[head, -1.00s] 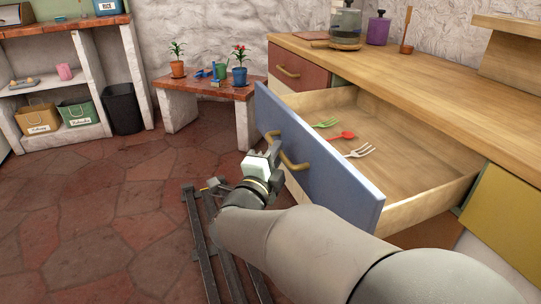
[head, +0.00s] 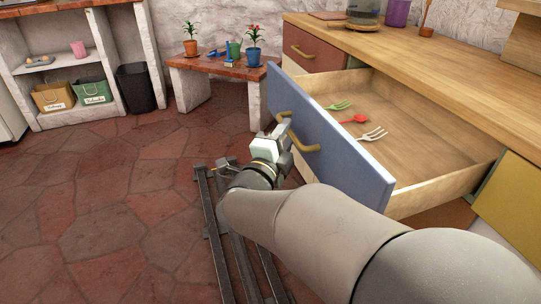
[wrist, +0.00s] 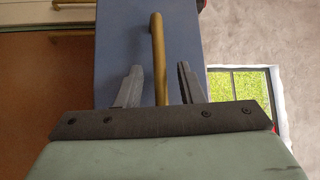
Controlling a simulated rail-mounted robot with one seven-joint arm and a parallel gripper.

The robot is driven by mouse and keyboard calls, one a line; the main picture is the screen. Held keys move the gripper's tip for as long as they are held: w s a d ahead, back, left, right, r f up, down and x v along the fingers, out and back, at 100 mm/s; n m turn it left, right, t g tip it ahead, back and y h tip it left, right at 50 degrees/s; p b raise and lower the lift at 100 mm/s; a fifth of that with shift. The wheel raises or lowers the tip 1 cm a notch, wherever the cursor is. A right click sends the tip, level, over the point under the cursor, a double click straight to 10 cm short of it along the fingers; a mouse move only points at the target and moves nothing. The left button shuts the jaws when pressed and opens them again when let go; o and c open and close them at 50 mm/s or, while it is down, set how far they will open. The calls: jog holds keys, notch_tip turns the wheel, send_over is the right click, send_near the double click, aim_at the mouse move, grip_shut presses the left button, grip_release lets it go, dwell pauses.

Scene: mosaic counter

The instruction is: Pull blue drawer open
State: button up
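The blue drawer (head: 325,140) is pulled well out of the wooden counter, its inside showing. A green fork (head: 338,105), a red spoon (head: 354,119) and a white fork (head: 373,134) lie in it. A curved brass handle (head: 304,146) is on its blue front. My gripper (head: 284,130) is at the left part of the handle. In the wrist view my gripper (wrist: 160,88) is open, with one finger on each side of the handle (wrist: 157,50). A gap shows between the handle and each finger.
A low table (head: 215,67) with potted plants stands behind the drawer to the left. A black bin (head: 136,89) and shelves with baskets are farther left. A red-brown drawer (head: 311,50) is beyond the blue one. Open tiled floor (head: 110,210) lies left of my arm.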

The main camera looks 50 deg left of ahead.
jog(key=p+v, duration=0.3)
jog(key=v, duration=1.3)
jog(key=shift+s+d, duration=0.15)
jog(key=shift+s, duration=0.25)
jog(key=shift+d, duration=0.1)
